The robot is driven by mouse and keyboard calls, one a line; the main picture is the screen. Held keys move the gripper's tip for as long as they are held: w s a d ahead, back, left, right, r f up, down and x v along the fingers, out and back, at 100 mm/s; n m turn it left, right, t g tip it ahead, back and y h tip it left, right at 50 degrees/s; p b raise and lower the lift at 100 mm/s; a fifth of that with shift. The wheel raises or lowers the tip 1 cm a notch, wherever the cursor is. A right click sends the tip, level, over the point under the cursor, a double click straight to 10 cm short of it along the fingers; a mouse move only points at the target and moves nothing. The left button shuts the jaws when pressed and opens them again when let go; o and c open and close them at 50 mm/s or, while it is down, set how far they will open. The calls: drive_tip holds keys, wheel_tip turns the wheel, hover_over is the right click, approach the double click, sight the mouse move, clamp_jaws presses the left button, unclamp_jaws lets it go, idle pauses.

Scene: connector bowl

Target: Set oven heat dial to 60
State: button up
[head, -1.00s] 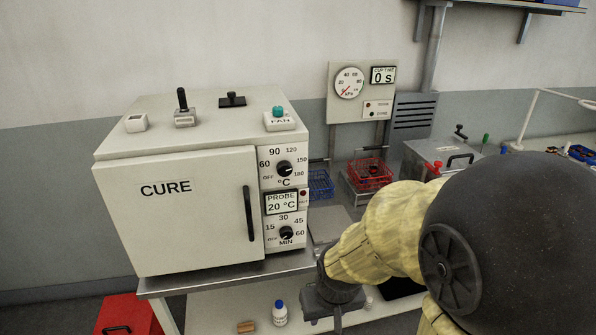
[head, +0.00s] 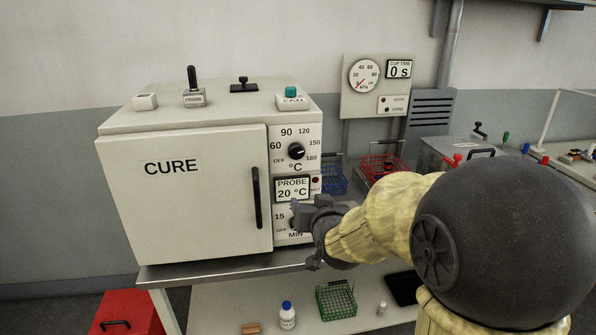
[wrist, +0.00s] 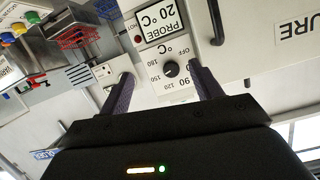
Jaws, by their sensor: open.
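The oven heat dial (head: 296,151) is a black round knob on the right-hand panel of the cream CURE oven (head: 195,195). Its scale runs from OFF through 60, 90, 120 and 150 to 180; its pointer is too small to read surely. The probe display (head: 292,189) reads 20 °C. My gripper (head: 299,214) is in front of the panel, below the heat dial, and partly hides the lower minutes dial. In the wrist view, my gripper (wrist: 161,76) is open and empty, and the heat dial (wrist: 171,69) appears upside down between the fingers, apart from them.
The oven door handle (head: 257,198) is just left of the panel. A FAN switch (head: 292,98) and a PROBE lever (head: 193,92) are on top. Blue (head: 333,180) and red (head: 382,167) baskets stand to the right. A green basket (head: 336,300) and a bottle (head: 287,315) are below.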

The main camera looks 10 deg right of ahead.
sight(297, 153)
drive_tip(key=r+t, duration=0.1)
drive_tip(key=w+r+t+b, duration=0.1)
drive_tip(key=w+r+t, duration=0.1)
drive_tip(key=shift+w+d+r+m, duration=0.1)
drive_tip(key=shift+w+r+m, duration=0.15)
drive_tip(key=shift+r+m, duration=0.1)
drive_tip(key=shift+w, duration=0.1)
drive_tip(key=w+p, duration=0.4)
drive_tip(key=w, duration=1.3)
drive_tip(key=shift+w, duration=0.1)
drive_tip(key=c, duration=1)
